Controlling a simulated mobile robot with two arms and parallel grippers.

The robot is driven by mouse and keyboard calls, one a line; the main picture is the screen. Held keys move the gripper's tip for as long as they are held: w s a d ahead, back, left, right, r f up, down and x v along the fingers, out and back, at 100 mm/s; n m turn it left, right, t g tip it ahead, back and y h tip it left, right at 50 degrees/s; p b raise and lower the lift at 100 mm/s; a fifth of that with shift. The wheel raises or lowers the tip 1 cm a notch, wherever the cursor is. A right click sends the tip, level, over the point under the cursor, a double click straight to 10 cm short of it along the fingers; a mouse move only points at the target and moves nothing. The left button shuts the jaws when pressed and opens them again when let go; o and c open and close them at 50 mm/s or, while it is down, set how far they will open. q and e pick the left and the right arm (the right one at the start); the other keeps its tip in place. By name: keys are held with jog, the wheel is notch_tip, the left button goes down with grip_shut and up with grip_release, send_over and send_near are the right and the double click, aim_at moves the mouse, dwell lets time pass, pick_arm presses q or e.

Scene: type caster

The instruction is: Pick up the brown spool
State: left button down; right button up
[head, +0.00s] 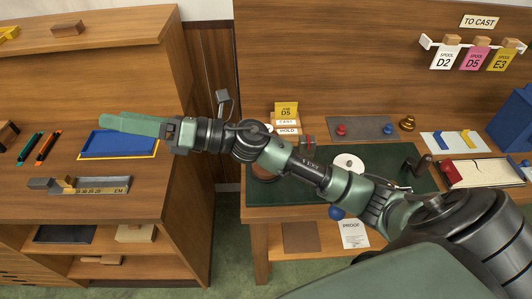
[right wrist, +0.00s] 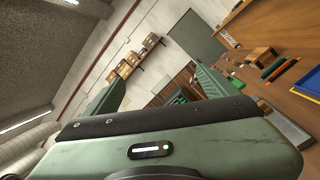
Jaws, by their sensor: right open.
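A round reddish-brown thing (head: 264,177) on the green mat is partly hidden behind my right arm in the head view; I cannot tell for sure whether it is the brown spool. A white disc (head: 347,163) lies right of it on the mat. My right gripper (head: 125,124) is far to the left of both, above the left bench near the blue tray. In the right wrist view its two green fingers stand apart with nothing held between them (right wrist: 158,82). My left gripper is not in view.
The blue tray (head: 120,143) and a metal composing stick (head: 88,185) lie on the left bench. A gap separates it from the middle bench (head: 268,213).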

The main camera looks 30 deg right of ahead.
jog(key=s+a+f+n+g, duration=0.1)
jog(key=f+n+g, duration=0.1)
jog(key=n+g, duration=0.4)
jog(key=n+g+h, duration=0.5)
jog(key=n+h, duration=0.5)
jog(key=h, duration=0.7)
send_over(267, 128)
notch_tip(267, 128, down, 8)
jog(key=shift+d+r, duration=0.15)
jog(key=shift+r, duration=0.05)
jog(key=shift+d+f+g, duration=0.2)
jog(key=shift+d+g, duration=0.05)
jog(key=shift+g, duration=0.05)
jog(key=f+p, duration=0.1)
jog(key=f, duration=0.1)
jog(key=f+p, duration=0.1)
jog(key=f, duration=0.1)
jog(key=a+f+p, duration=0.1)
jog(key=f, duration=0.1)
jog(key=shift+s+f+p, duration=0.1)
jog(key=shift+f+p, duration=0.05)
jog(key=shift+p, duration=0.25)
jog(key=shift+f+n, duration=0.3)
jog(key=shift+f, duration=0.15)
grip_shut()
